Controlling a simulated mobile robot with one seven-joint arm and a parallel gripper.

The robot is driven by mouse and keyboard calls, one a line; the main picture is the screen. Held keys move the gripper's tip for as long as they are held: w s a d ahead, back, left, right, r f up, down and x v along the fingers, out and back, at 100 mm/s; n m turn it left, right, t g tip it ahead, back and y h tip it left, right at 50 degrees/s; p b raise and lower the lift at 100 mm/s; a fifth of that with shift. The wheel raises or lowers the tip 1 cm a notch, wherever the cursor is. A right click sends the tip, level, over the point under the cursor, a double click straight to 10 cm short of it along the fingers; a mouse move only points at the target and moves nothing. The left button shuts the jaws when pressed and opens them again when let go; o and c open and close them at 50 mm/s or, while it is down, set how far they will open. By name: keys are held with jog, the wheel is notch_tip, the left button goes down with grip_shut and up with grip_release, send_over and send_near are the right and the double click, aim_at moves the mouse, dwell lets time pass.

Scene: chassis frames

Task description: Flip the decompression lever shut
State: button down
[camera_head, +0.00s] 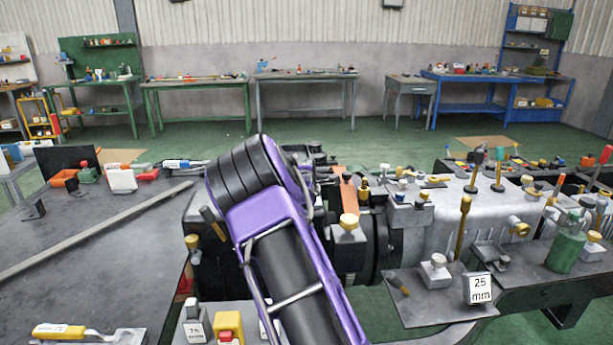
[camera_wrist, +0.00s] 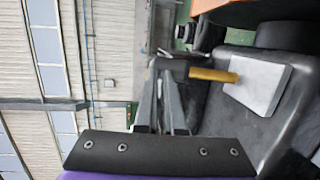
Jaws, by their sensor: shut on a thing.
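In the wrist view, my gripper (camera_wrist: 162,75) reaches out from its dark mounting plate. Its two grey fingers are closed on a dark rod with a yellow end (camera_wrist: 213,75), which looks like the decompression lever. The rod lies across the fingertips, and its yellow end points right, beside a pale square block (camera_wrist: 265,84). The part of the rod between the fingers is hidden. In the head view, my purple and black arm covers the middle of the machine (camera_head: 410,240), and I cannot make out the fingertips or the held lever there.
Several other levers and knobs stand on the machine, including a tall yellow one (camera_head: 462,225). A green bottle (camera_head: 567,245) and a "25 mm" block (camera_head: 480,289) are at right. A dark bench (camera_head: 90,245) with a long rod is at left. Workbenches line the far wall.

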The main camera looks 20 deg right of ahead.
jog(key=v, duration=1.7)
jog(key=shift+s, duration=0.2)
jog(key=shift+a+r, duration=0.1)
jog(key=shift+r, duration=0.1)
